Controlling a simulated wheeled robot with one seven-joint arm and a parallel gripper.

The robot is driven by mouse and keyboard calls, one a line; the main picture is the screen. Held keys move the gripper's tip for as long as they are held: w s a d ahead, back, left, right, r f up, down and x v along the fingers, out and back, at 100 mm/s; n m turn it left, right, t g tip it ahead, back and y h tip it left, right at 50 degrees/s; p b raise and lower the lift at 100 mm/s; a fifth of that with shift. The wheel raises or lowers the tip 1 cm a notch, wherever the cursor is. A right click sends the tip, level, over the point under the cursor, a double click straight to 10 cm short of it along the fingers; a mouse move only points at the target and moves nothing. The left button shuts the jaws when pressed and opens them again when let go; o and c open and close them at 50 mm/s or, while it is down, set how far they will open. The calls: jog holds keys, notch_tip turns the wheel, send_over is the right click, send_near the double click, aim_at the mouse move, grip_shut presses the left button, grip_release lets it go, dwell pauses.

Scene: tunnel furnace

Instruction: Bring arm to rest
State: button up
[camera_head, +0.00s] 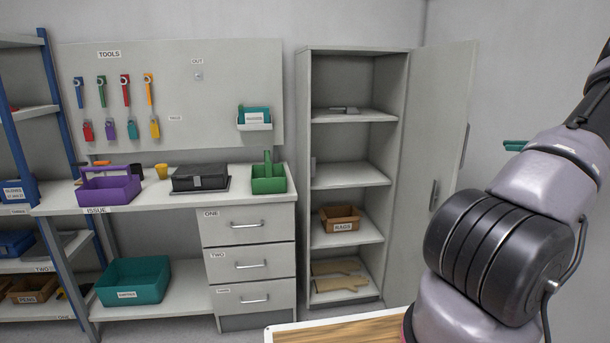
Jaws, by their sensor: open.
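My arm (515,235) fills the right side of the head view. It is bent, with a thick grey and black joint in front and a cable along its side. Its upper part runs out of view at the top right and its lower part at the bottom. My gripper is not in view, so what is at its jaws is hidden.
A wooden surface with a pale rim (300,330) lies at the bottom, close to my arm. An open cabinet (302,180) stands behind, its door (440,150) swung right. A workbench (160,200) with drawers (247,250) and a blue-framed shelf (60,110) stand left.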

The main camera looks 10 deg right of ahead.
jog(key=w+a+r+n+g+h, duration=0.1)
jog(key=a+r+n+g+h, duration=0.15)
jog(key=a, duration=0.75)
jog(key=w+a+r+n+g+h, duration=0.1)
jog(key=a+r+n+g, duration=0.25)
jog(key=a, duration=0.55)
jog(key=w+a+r+n+g+h, duration=0.1)
jog(key=a+r+n+g+h, duration=0.15)
jog(key=a, duration=0.75)
jog(key=s+a+r+n+t+h, duration=0.2)
jog(key=s+a+n, duration=0.4)
jog(key=s+a, duration=0.3)
jog(key=s+a+r+n+t+h, duration=0.2)
jog(key=s+a+n, duration=0.4)
jog(key=s+a, duration=0.4)
jog(key=shift+a+t+h, duration=0.65)
jog(key=shift+t+h, duration=0.1)
jog(key=shift+h, duration=0.05)
